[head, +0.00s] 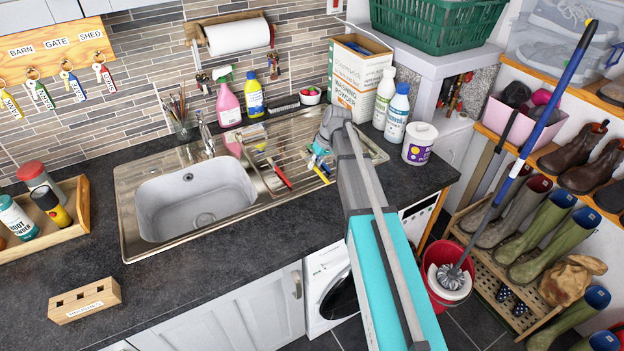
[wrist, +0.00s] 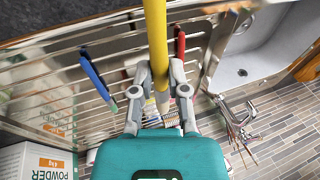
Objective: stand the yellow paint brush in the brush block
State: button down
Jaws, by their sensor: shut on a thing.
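The yellow paint brush shows its yellow handle (wrist: 157,40) in the wrist view, running from the top edge down between my fingers. In the head view only a short yellow piece (head: 321,174) shows by the drainer. My gripper (wrist: 158,82) is shut on the brush; in the head view my gripper (head: 319,157) is over the drainer, partly hidden by my arm. I cannot tell whether the brush touches the drainer. The brush block (head: 85,301), a small wooden block with holes and a label, stands on the front left worktop, well away from my gripper.
A red-handled brush (head: 280,174) and a blue-handled one (wrist: 97,77) lie on the drainer. The sink (head: 195,202) lies between drainer and block. Bottles, a powder box (head: 358,78) and a white tub (head: 419,144) stand around the drainer. The worktop around the block is clear.

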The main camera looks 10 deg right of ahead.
jog(key=b, duration=0.4)
send_over(310, 180)
jog(key=s, duration=0.1)
jog(key=shift+s+d+f, duration=0.1)
jog(key=shift+d+f, duration=0.15)
jog(key=shift+f, duration=0.9)
jog(key=shift+d+f, duration=0.2)
jog(key=shift+f, duration=0.9)
jog(key=shift+w+f+b, duration=0.35)
jog(key=shift+f+b, duration=0.05)
jog(key=shift+f, duration=0.1)
jog(key=shift+f+b, duration=1.45)
jog(key=shift+f, duration=0.05)
jog(key=shift+f+b, duration=0.4)
jog(key=c, duration=0.6)
grip_release()
jog(key=shift+c, duration=0.2)
jog(key=shift+r, duration=0.2)
jog(key=shift+r+p, duration=0.4)
jog(key=shift+p, duration=0.15)
jog(key=p+v, duration=1.1)
jog(key=shift+r, duration=0.35)
